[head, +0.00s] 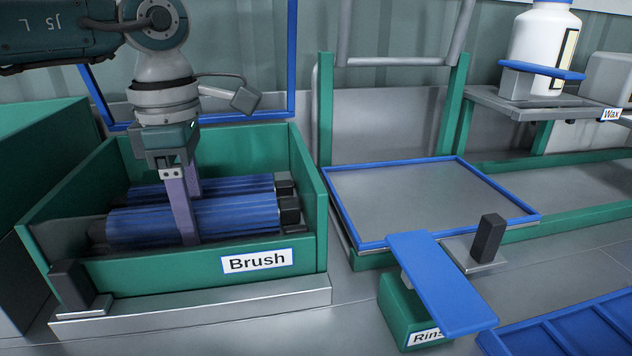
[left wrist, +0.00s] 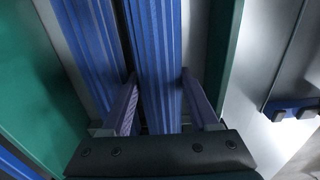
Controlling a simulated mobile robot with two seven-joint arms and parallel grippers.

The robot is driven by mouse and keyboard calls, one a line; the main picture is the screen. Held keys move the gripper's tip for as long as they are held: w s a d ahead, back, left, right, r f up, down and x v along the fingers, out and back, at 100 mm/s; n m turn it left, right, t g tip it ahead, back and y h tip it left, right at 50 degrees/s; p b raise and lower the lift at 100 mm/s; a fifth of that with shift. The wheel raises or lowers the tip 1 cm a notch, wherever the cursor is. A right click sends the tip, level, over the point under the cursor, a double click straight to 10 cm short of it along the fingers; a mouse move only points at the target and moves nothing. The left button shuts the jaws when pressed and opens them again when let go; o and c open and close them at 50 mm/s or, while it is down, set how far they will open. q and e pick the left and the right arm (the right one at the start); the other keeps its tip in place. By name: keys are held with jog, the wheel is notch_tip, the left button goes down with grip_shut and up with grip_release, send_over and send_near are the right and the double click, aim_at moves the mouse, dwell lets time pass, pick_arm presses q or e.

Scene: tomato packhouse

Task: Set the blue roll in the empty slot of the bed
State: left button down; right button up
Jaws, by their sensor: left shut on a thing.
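The bed is the green box labelled "Brush" (head: 150,273) at the left of the head view. The blue roll (head: 245,217) lies lengthwise along the bed's near side, with a dark end piece at its right. My left gripper (head: 188,215) reaches down from above and is shut on this roll, a purple finger on each side. The left wrist view shows the held roll (left wrist: 158,60) between both fingers (left wrist: 157,85). Another blue roll (head: 235,185) lies behind it, parallel. I cannot tell whether the held roll is fully seated; the slot under it is hidden. My right gripper is out of view.
A blue-rimmed tray (head: 430,205) stands right of the bed. A blue plate (head: 440,285) covers a green box labelled "Rinse" in front. A white bottle (head: 543,40) stands on a shelf at back right. The bed's green walls stand close around the rolls.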

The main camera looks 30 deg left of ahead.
pick_arm(q)
jog(key=shift+f, duration=0.3)
jog(key=shift+c, duration=0.3)
grip_release()
jog(key=c, duration=0.3)
notch_tip(320, 180, up, 7)
jog(key=p, duration=0.5)
jog(key=shift+r, duration=0.1)
dwell(0.6)
